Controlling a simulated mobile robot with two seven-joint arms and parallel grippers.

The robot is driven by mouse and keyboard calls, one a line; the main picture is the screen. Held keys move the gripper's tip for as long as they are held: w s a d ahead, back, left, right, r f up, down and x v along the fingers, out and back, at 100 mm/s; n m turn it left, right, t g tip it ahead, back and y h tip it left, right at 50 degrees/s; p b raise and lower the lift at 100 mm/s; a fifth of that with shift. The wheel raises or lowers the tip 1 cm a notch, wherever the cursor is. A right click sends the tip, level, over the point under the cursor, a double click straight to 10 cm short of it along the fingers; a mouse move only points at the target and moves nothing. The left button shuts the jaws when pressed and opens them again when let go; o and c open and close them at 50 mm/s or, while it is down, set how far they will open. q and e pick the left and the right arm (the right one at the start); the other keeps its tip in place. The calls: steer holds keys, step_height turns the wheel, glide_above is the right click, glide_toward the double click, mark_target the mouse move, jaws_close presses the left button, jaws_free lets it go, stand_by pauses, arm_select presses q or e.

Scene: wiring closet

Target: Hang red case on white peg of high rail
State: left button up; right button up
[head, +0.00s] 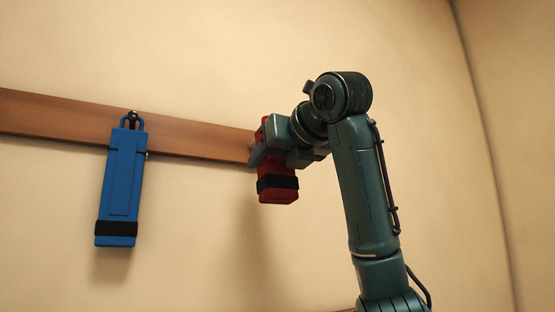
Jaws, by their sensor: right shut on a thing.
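The red case (280,191) has a black band near its lower end and hangs upright in front of the right end of the wooden rail (190,139). My right gripper (260,150) is shut on the upper part of the red case and hides much of it. The white peg cannot be made out; the gripper and case cover that end of the rail. Whether the case touches a peg cannot be told. My left gripper is not in view.
A blue case (122,185) with a black band hangs from a dark peg (133,116) on the rail, left of the red case. The stretch of rail between them is clear. Bare wall (450,150) lies to the right.

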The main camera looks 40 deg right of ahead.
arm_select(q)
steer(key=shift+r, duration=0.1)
arm_select(e)
steer(key=x, duration=0.8)
steer(key=shift+r, duration=0.2)
stand_by(0.4)
stand_by(0.6)
steer(key=o, duration=1.2)
arm_select(q)
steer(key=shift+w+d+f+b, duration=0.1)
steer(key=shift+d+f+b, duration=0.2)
steer(key=shift+b, duration=0.85)
arm_select(e)
steer(key=v, duration=1.3)
